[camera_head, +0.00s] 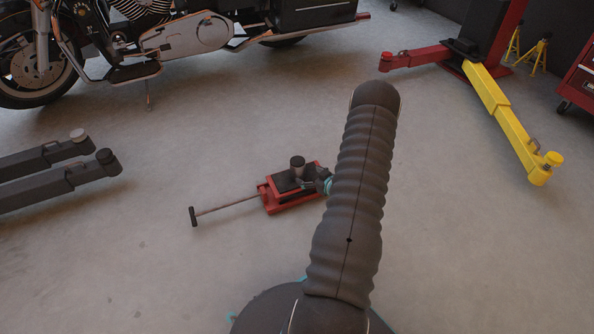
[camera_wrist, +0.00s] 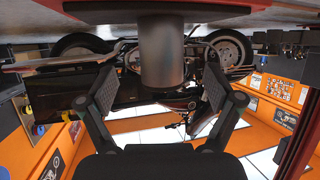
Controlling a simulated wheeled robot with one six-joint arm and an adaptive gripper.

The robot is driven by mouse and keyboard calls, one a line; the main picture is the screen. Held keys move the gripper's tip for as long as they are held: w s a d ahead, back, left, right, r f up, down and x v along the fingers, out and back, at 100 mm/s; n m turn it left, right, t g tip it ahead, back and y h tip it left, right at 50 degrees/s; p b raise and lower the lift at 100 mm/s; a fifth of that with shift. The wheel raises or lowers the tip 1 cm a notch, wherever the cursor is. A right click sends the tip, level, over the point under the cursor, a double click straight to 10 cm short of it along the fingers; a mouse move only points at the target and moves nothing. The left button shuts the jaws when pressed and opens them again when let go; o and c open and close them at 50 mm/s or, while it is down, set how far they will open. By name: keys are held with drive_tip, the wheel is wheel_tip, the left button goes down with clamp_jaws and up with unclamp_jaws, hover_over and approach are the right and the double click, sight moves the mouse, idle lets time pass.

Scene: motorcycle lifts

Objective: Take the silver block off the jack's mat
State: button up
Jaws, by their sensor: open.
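The red floor jack (camera_head: 290,206) stands on the floor in the head view, with a black mat (camera_head: 282,184) on top. The silver block (camera_head: 297,162) is a short grey upright cylinder on that mat. In the wrist view, which is upside down, the block (camera_wrist: 161,55) hangs from the top edge, between the lines of my two fingers. My gripper (camera_wrist: 160,72) is open, with a gap on each side of the block. In the head view my gripper (camera_head: 316,183) is low beside the block on its right, partly hidden by my arm.
The jack's handle (camera_head: 228,205) sticks out to the left. Dark lift arms (camera_head: 60,175) lie at the left, and a red and yellow lift (camera_head: 500,105) stands at the right. A motorcycle (camera_head: 170,40) is behind. The floor around the jack is clear.

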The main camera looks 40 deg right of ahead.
sight(297, 169)
drive_tip(key=shift+r+b+x, duration=0.2)
drive_tip(key=shift+b+x, duration=0.25)
drive_tip(key=shift+x, duration=3.2)
drive_tip(key=shift+a, duration=0.1)
drive_tip(key=c, duration=1.4)
drive_tip(key=shift+c, duration=0.3)
drive_tip(key=shift+r, duration=0.15)
